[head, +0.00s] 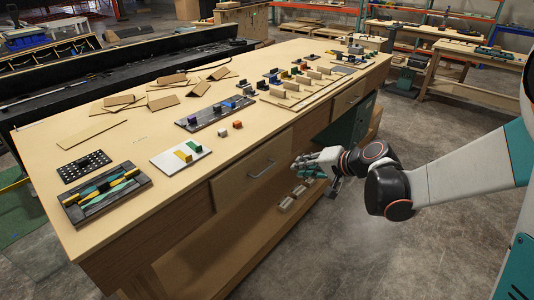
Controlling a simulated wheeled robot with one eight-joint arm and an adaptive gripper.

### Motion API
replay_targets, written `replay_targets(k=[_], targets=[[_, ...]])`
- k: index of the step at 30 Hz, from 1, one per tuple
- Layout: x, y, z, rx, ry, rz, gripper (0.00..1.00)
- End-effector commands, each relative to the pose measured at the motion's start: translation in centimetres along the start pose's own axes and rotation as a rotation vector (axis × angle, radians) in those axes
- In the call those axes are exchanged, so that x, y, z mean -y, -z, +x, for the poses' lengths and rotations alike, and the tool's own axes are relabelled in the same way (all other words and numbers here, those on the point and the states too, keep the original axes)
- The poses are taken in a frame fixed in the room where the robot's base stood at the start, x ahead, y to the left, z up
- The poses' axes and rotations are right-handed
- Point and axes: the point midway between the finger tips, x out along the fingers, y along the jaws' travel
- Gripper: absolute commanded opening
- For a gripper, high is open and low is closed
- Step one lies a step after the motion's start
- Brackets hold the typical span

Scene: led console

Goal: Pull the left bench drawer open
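The wooden bench (95,237) runs across the head view from lower left to upper right. Its left drawer (240,182) is in the front face and has a metal bar handle (262,169). A second drawer (347,101) is further right along the front. My gripper (307,162) is to the right of the left drawer's handle, in front of the bench and apart from the handle. Its fingers point left toward the bench. They are small here, and I cannot tell whether they are open.
A black slotted panel (84,166), a dark tray with coloured pieces (104,196) and a white board (181,154) lie on the bench top. Small blocks (287,205) sit on the lower shelf below my gripper. The floor (330,240) in front is clear.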

Motion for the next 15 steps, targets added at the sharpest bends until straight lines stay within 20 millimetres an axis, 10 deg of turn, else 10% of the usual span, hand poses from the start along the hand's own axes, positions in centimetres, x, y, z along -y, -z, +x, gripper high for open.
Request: replay_targets(k=[15], targets=[[-6.0,2.0,10.4,0.026,0.321,0.255,0.17]])
